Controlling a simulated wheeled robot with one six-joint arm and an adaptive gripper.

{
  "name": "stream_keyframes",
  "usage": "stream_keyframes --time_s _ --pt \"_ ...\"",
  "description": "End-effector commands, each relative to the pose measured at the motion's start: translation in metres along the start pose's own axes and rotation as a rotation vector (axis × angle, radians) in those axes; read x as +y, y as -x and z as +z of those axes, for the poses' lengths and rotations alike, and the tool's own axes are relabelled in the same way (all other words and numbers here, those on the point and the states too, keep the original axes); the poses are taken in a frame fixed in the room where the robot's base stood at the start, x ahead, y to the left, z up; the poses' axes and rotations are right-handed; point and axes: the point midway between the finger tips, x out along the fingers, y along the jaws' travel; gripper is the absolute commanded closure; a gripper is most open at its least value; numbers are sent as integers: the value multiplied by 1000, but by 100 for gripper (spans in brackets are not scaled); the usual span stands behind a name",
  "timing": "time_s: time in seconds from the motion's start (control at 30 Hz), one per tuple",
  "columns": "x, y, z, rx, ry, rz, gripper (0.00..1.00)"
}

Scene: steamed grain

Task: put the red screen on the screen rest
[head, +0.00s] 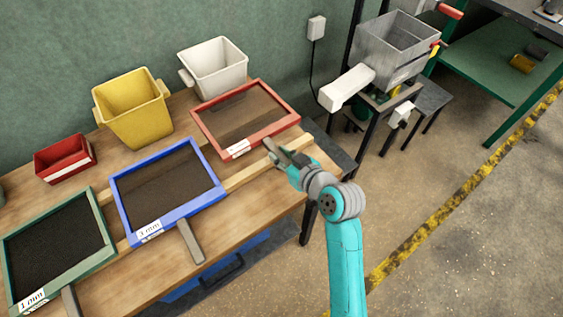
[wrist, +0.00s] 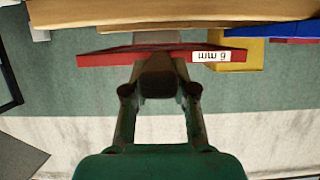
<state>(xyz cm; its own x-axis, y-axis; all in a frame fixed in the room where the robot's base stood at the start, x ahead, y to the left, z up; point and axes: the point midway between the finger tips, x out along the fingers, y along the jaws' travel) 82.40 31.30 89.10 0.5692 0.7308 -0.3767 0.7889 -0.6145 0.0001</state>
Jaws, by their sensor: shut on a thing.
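The red screen (head: 222,139) has a red frame, a brown mesh and a white label. In the head view it lies over the back right of the bench, in front of the white bin. My gripper (head: 281,154) is at its front side, shut on its grey handle. In the wrist view, which looks upside down, the fingers (wrist: 160,88) close on the handle, and the red frame (wrist: 115,59) shows edge-on with a "6 mm" label. It appears held above the bench, nearly level. Pale wooden rails (head: 248,175) on the bench may be the screen rest.
A blue screen (head: 214,192) and a green screen (head: 104,216) lie to the left, handles forward. A yellow bin (head: 133,110), a white bin (head: 217,65) and a small red bin (head: 64,158) stand behind. A grey metal hopper (head: 390,50) stands right of the bench.

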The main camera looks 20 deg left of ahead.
Motion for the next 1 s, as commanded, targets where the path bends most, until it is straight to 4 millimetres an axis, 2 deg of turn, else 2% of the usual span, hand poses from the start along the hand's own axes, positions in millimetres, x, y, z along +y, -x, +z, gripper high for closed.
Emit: stream_keyframes --time_s 0.27,0.47,0.5,0.6,1.0 --pt "0 -12 30 0 -1 0 100" --pt "0 -13 32 2 0 1 100" --pt "0 -13 34 -1 0 0 71" --pt "0 -13 34 -1 -1 0 48" --pt "0 -8 33 -1 -1 1 48"
